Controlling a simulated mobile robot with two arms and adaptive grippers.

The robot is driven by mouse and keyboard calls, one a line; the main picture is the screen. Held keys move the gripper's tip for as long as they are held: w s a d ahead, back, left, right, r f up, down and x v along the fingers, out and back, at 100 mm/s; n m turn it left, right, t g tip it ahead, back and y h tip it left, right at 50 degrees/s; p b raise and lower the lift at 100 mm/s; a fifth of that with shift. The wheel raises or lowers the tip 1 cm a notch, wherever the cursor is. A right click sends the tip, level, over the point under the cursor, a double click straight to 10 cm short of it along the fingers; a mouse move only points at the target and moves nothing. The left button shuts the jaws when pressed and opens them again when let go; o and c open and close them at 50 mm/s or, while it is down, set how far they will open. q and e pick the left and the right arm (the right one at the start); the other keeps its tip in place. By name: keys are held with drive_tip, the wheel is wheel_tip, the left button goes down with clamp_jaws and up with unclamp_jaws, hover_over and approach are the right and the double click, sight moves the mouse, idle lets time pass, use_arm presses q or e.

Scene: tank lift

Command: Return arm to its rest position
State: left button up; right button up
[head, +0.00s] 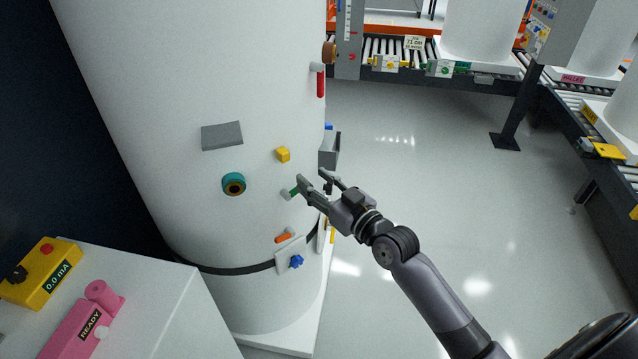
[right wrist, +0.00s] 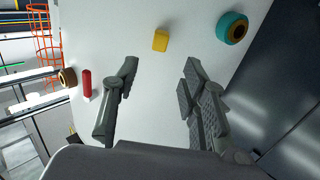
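My right gripper (head: 312,184) is in front of the large white tank (head: 150,90), near a small green-handled fitting (head: 291,192) on its side. In the right wrist view the gripper (right wrist: 155,100) has its two fingers wide apart, with nothing between them but the white tank wall. I cannot tell from the head view whether the fingers touch the green handle. The right arm reaches in from the lower right. My left gripper is not in view.
The tank carries a yellow block (head: 282,154), a teal ring port (head: 234,184), a red handle (head: 320,82) and a blue knob (head: 296,262). A white cabinet (head: 170,310) with a yellow meter (head: 42,272) and pink box (head: 85,325) stands lower left. Roller conveyors (head: 480,68) run behind; the floor between is clear.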

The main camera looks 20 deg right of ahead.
drive_tip(key=shift+s+d, duration=0.1)
drive_tip(key=shift+s, duration=0.3)
drive_tip(key=s+d+f+m+g+h, duration=0.1)
drive_tip(key=s+f+g, duration=0.25)
drive_tip(key=f, duration=0.95)
drive_tip(key=s+d+f+g+h, duration=0.15)
drive_tip(key=s+f, duration=0.25)
drive_tip(key=f, duration=0.8)
drive_tip(key=s+d+f+m+g+h, duration=0.1)
drive_tip(key=s+f+g, duration=0.25)
drive_tip(key=f, duration=0.95)
drive_tip(key=s+a+f+g+h, duration=0.1)
drive_tip(key=s+f+g, duration=0.3)
drive_tip(key=s+f, duration=1.4)
drive_tip(key=s+a+f+g, duration=0.1)
drive_tip(key=s+f+g, duration=0.1)
drive_tip(key=s, duration=0.8)
drive_tip(key=s+a+f+n+g, duration=0.1)
drive_tip(key=s+f+g, duration=0.1)
drive_tip(key=s, duration=0.8)
drive_tip(key=shift+s, duration=0.2)
drive_tip(key=shift+f+h, duration=0.1)
drive_tip(key=shift+h, duration=0.15)
